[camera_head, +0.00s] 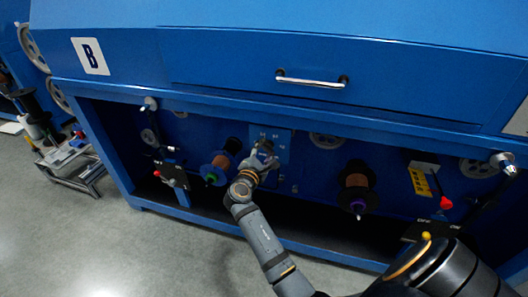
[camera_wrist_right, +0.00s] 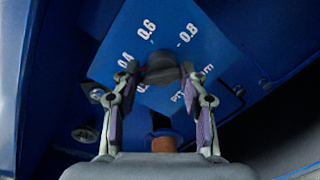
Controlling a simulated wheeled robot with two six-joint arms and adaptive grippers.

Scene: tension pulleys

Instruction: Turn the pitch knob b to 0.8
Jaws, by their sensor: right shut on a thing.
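The pitch knob b (camera_wrist_right: 161,62) is a dark round knob on a blue dial plate (camera_wrist_right: 205,62). The plate carries the white marks 0.4, 0.6 and 0.8 and partly hidden lettering. My right gripper (camera_wrist_right: 159,70) is shut on the knob, with one fingertip on each side of it. I cannot tell which mark the knob points to. In the head view, my right gripper (camera_head: 263,152) reaches the blue plate (camera_head: 282,138) on the machine front and mostly covers the knob. My left gripper is not in view.
A spool with a green tip (camera_head: 217,167) is left of my right gripper. A brown spool with a purple tip (camera_head: 357,187) is to its right. A drawer handle (camera_head: 312,82) is above. A trolley (camera_head: 75,160) stands at far left. Grey floor (camera_head: 150,250) is open in front.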

